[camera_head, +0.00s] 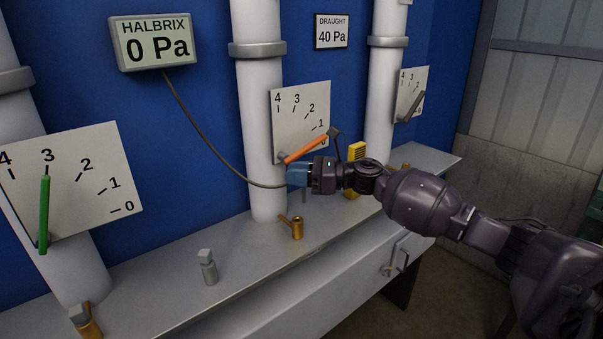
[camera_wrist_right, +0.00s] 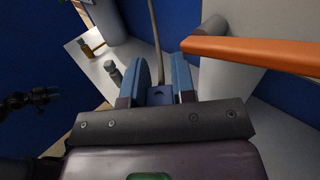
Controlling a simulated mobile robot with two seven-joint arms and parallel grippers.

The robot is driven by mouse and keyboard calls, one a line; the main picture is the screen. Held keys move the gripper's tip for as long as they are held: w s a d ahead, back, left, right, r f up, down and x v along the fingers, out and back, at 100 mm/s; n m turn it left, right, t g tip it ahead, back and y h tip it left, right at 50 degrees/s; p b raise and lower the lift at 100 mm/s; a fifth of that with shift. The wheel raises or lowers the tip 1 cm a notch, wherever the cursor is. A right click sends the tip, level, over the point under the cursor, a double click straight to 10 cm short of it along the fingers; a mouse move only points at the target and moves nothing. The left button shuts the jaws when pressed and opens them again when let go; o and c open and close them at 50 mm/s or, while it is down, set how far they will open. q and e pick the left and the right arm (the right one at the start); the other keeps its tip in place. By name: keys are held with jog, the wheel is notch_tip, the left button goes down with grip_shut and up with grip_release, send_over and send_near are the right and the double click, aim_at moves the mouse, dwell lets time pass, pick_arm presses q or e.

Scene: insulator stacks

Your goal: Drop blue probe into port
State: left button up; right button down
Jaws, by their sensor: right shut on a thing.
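My right gripper (camera_head: 297,175) is in front of the middle white pipe, above the grey ledge, with its blue fingers pointing left. It is shut on the blue probe (camera_wrist_right: 160,96), a small dark blue block between the fingers in the right wrist view. A thin grey cable (camera_head: 208,143) runs from the HALBRIX display (camera_head: 153,42), reading 0 Pa, to the fingertips. A brass fitting with a side lever (camera_head: 297,228) stands on the ledge below the gripper. I cannot tell which opening is the port. A dark jointed part at the wrist view's left edge may be my left arm; its jaws are unclear.
An orange pointer (camera_head: 304,150) on the middle dial plate is close to the gripper. A grey capped post (camera_head: 208,266) and another brass fitting (camera_head: 89,325) stand along the ledge (camera_head: 250,258). A yellow block (camera_head: 357,151) is behind my arm. The left dial has a green pointer (camera_head: 44,212).

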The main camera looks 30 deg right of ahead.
jog(key=c, duration=1.9)
grip_release()
jog(key=shift+w+f+b, duration=0.15)
jog(key=shift+w+b, duration=0.15)
jog(key=shift+w, duration=0.1)
jog(key=shift+o, duration=0.2)
jog(key=f, duration=0.1)
jog(key=w+f+b, duration=0.1)
jog(key=f, duration=0.1)
jog(key=f+b, duration=0.1)
jog(key=f, duration=0.1)
jog(key=shift+w+a, duration=0.2)
jog(key=shift+a, duration=0.05)
pick_arm(q)
jog(key=shift+w+a+f, duration=0.1)
jog(key=shift+w+f, duration=0.9)
jog(key=shift+f, duration=0.2)
pick_arm(e)
jog(key=shift+s, duration=0.15)
pick_arm(q)
jog(key=shift+f+b, duration=0.1)
jog(key=shift+b, duration=0.2)
